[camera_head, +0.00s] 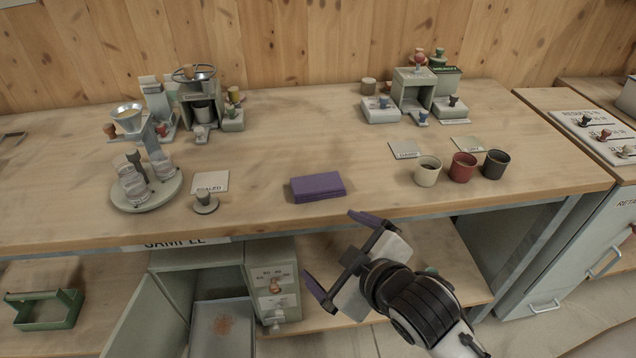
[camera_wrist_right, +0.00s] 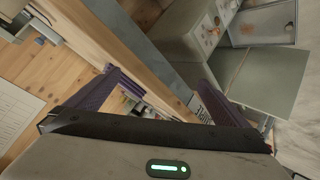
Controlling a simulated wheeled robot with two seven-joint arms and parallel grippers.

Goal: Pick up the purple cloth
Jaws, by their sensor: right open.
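The purple cloth (camera_head: 317,187) lies folded in a flat block on the wooden worktop, near its front edge and the middle of the head view. My right gripper (camera_head: 328,243) is open and empty, just in front of the worktop edge and apart from the cloth, which is a little farther back. Its two dark purple fingers also show spread apart in the right wrist view (camera_wrist_right: 158,80), against the bench edge and lower cabinets. My left gripper is not in view.
A cream cup (camera_head: 427,171), a red cup (camera_head: 463,167) and a black cup (camera_head: 495,164) stand right of the cloth. A small knobbed weight (camera_head: 206,203) and a round stand (camera_head: 146,190) are to its left. An open cabinet (camera_head: 222,275) is below. The worktop around the cloth is clear.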

